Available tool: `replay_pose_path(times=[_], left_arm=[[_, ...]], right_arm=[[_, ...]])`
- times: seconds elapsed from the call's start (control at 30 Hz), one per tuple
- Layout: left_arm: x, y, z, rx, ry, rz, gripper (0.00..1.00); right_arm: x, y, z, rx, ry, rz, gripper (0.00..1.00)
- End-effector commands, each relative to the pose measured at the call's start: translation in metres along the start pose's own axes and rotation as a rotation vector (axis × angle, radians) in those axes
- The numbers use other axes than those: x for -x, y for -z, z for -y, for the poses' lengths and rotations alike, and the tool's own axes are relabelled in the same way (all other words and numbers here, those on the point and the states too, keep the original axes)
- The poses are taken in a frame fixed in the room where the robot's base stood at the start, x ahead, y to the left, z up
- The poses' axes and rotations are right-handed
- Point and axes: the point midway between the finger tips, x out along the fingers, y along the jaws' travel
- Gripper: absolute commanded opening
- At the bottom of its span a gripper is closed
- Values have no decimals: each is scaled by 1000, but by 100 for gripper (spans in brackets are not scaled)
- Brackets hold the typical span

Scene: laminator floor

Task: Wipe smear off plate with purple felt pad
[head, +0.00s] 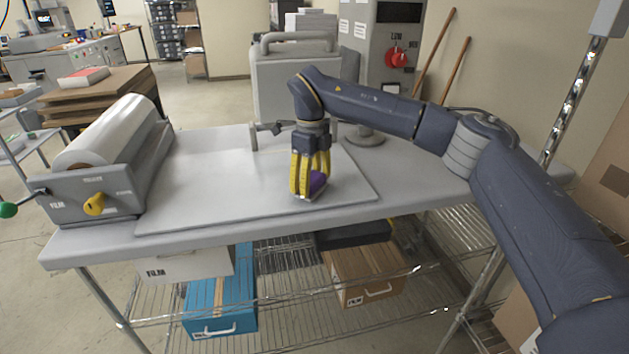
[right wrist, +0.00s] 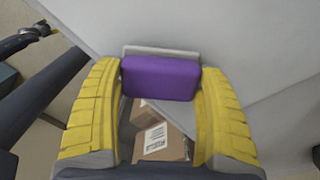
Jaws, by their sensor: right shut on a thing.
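My right gripper (head: 310,190) has yellow fingers and points down over the front right part of the flat grey plate (head: 225,185). It is shut on the purple felt pad (head: 318,181). The pad also shows in the right wrist view (right wrist: 160,78), between the two yellow fingers, with a light grey strip along its far edge. The pad is low over the plate; I cannot tell whether it touches. I can make out no smear on the visible part of the plate; the area under the gripper is hidden.
A film roll (head: 110,130) in a grey holder with a yellow knob stands at the table's left end. The plate's left side is clear.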

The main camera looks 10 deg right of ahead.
Motion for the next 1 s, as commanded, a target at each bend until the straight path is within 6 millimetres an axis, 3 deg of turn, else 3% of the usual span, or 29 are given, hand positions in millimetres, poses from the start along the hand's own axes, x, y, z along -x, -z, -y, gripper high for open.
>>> replay_pose_path(times=[0.03,0.5,0.7,1.0], left_arm=[[0,-1,0,0,0,1,56],[0,-3,-1,0,-1,4,56],[0,-3,-1,0,-1,3,56],[0,-2,-1,-1,-1,2,56]], right_arm=[[15,-1,1,0,6,7,42],[55,5,5,-12,5,6,42],[67,7,6,-14,4,6,42],[70,8,6,-14,3,6,42]])
